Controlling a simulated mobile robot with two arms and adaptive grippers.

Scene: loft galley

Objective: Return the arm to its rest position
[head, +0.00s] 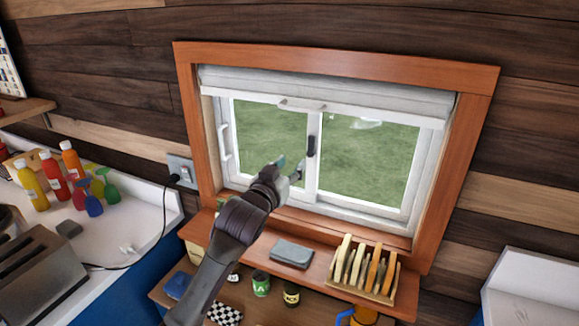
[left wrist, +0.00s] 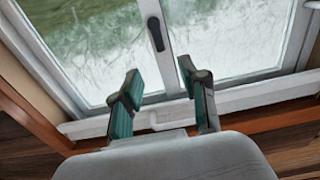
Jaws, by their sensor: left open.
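My left gripper (head: 290,168) is raised in front of the window, near the middle of its lower half. In the left wrist view its two fingers (left wrist: 160,88) are apart with nothing between them. The window has a white frame and a dark handle (head: 311,147) on its middle bar. The handle also shows in the left wrist view (left wrist: 156,33), beyond the fingertips and apart from them. My left arm (head: 235,235) reaches up from the bottom of the head view. My right gripper is not in view.
A wooden sill shelf under the window holds a grey folded cloth (head: 291,254) and a wooden rack (head: 362,275) with upright slices or boards. Left, a counter holds a toaster (head: 40,275), bottles and a cord. Jars (head: 261,283) stand on a lower shelf. A white counter (head: 535,285) is at right.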

